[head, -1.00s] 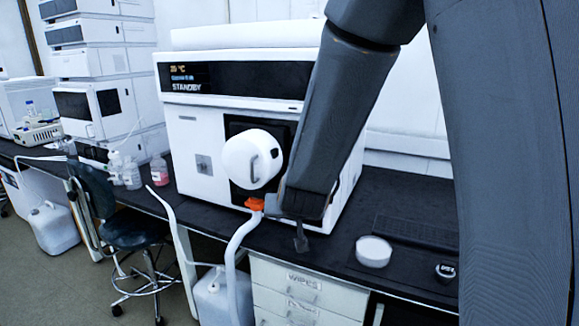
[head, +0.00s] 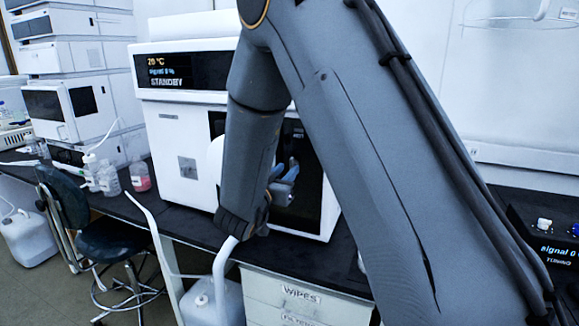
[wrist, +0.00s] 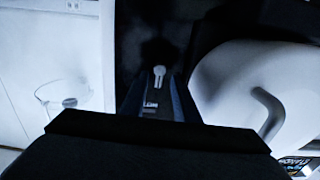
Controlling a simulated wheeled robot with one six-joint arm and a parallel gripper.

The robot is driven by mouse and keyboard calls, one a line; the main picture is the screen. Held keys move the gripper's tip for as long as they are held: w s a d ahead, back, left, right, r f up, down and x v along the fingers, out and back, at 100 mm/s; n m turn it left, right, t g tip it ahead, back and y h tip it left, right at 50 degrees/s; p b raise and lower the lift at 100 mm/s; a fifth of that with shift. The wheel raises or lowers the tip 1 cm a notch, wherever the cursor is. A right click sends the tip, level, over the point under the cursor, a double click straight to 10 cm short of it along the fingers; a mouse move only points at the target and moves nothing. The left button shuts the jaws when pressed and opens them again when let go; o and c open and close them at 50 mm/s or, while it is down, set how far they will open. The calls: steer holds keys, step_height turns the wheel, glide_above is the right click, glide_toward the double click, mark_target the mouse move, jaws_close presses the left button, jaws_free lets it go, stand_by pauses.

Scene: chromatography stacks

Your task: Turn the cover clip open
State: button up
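A small pale clip (wrist: 159,77), shaped like a short tab with a round end, shows in the wrist view against a dark panel. My gripper (wrist: 158,102) is in front of it, with its two dark fingers apart on either side of a small label; I see no contact with the clip. The rounded white cover (wrist: 258,90) with its curved handle fills the right of the wrist view. In the head view the cover (head: 214,163) shows only as a sliver beside my arm. Bluish gripper fingers (head: 285,186) show there before the dark panel; the clip is not discernible.
The white instrument (head: 175,118) stands on the black bench, its display reading STANDBY. A white hose (head: 222,265) hangs below it. A stool (head: 105,240) and bottles (head: 140,177) stand to the left. My arm hides much of the bench.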

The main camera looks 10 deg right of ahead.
mark_target(291, 166)
steer(key=shift+x, duration=1.55)
steer(key=shift+c, duration=0.3)
jaws_close()
steer(key=shift+f+m, duration=0.1)
steer(key=shift+m, duration=0.3)
steer(key=m+b, duration=1.6)
steer(key=m, duration=0.1)
steer(key=shift+s+d+f, duration=0.1)
steer(key=shift+d, duration=0.1)
steer(key=shift+b, duration=0.3)
